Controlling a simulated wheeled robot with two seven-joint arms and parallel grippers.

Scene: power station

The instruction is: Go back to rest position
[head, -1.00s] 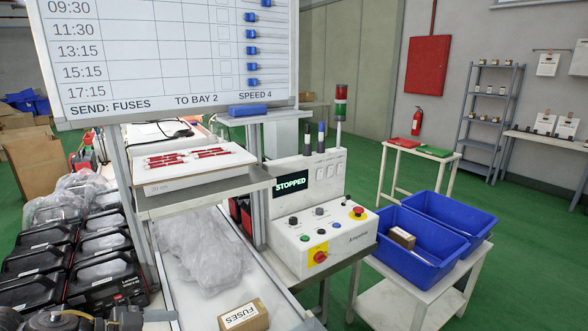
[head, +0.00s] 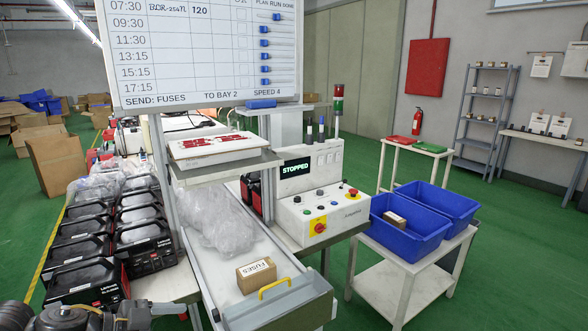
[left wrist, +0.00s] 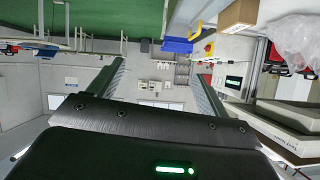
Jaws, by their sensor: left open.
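My left arm shows at the lower left corner of the head view, low beside the row of black cases. In the left wrist view my left gripper (left wrist: 156,62) has its two fingers wide apart with nothing between them. My right gripper is in neither view. The cardboard fuses box (head: 256,275) lies on the conveyor (head: 228,292), apart from the left gripper; a cardboard box (left wrist: 238,16) also shows at the top right of the wrist view. The control panel (head: 318,215) reads STOPPED.
Black cases (head: 85,268) stand at the left. A schedule board (head: 200,60) hangs over the conveyor, above a tray (head: 205,152) on a shelf. Blue bins (head: 408,243) sit on a white table (head: 400,285) at the right, one holding a small box. Green floor (head: 500,285) is clear at right.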

